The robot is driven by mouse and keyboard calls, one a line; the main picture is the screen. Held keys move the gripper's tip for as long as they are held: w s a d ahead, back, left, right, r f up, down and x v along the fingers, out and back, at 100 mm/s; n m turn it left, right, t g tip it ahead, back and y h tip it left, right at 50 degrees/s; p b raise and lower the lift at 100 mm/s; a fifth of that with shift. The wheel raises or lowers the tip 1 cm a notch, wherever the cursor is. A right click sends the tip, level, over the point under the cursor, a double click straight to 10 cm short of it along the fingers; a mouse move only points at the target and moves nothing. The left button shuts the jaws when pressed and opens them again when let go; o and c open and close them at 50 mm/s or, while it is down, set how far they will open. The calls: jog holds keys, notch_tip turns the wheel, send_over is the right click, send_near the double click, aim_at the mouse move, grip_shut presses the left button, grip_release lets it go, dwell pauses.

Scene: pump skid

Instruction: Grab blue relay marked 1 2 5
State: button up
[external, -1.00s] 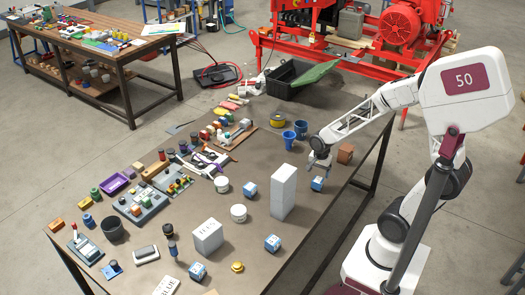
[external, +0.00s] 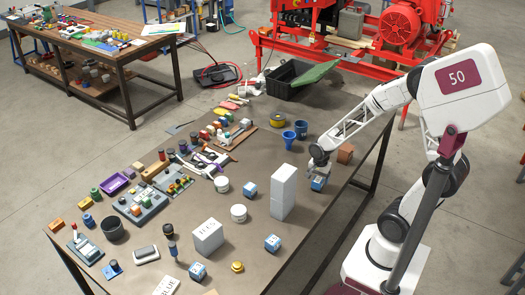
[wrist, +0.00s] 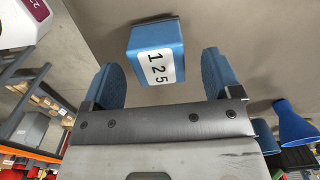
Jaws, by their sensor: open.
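The blue relay marked 1 2 5 (wrist: 152,55) is in the wrist view, between and just beyond my two blue fingertips, with its white label facing me. It also shows in the external view (external: 318,184) on the table, right of the tall white block. My gripper (wrist: 160,80) is open, with one finger on each side of the relay and visible gaps between. In the external view my gripper (external: 319,170) is directly above the relay and partly covers it.
A tall white block (external: 283,192) stands close to the left of my gripper. A brown block (external: 345,153) and blue cups (external: 289,139) are behind it. Similar blue-and-white cubes (external: 249,190) (external: 272,243) sit nearby. The table's right edge is close.

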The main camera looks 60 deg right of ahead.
aim_at(318, 180)
jog(key=shift+f, duration=1.8)
jog(key=c, duration=1.1)
jog(key=shift+r, duration=0.1)
jog(key=shift+r, duration=0.85)
jog(key=shift+s+r, duration=0.25)
jog(key=shift+r, duration=0.65)
jog(key=s+a, duration=0.1)
jog(key=s, duration=0.4)
jog(key=s+r, duration=0.1)
jog(key=s, duration=0.4)
jog(key=s+a, duration=0.1)
jog(key=s, duration=0.4)
jog(key=shift+s+a+r, duration=0.15)
jog(key=shift+s+a, duration=0.05)
jog(key=shift+a, duration=0.1)
